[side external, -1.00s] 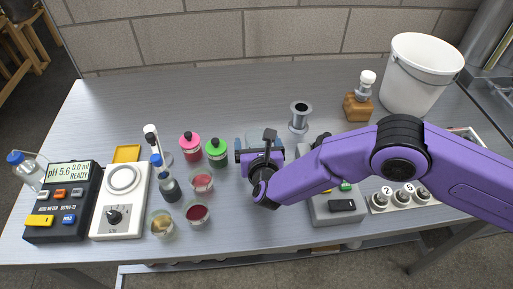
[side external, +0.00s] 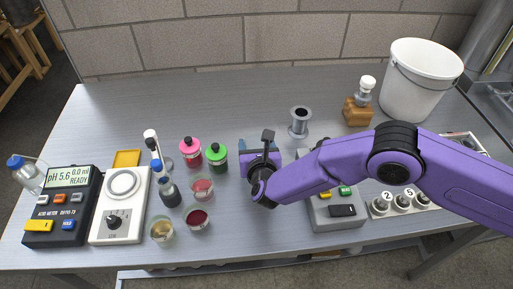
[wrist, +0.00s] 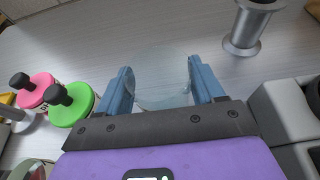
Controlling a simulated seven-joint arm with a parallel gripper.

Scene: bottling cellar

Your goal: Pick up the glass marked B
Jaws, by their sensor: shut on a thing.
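My gripper (side external: 261,143) is low over the middle of the bench, and its blue fingers also show in the wrist view (wrist: 160,88). It is shut on a clear glass (wrist: 160,68) that stands between the two fingers. No letter can be read on this glass, so I cannot tell if it is B. In the side view my wrist hides most of it. Three other glasses stand to the left: two with red liquid (side external: 202,187) (side external: 196,217) and one with yellowish liquid (side external: 160,229). No letters can be read on them.
Pink-capped (side external: 190,152) and green-capped (side external: 216,156) bottles stand just left of my gripper. A grey metal spool (side external: 299,122) stands behind right, and a grey box with buttons (side external: 333,214) is on the right. A pH meter (side external: 60,212) and white bucket (side external: 421,80) stand farther out.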

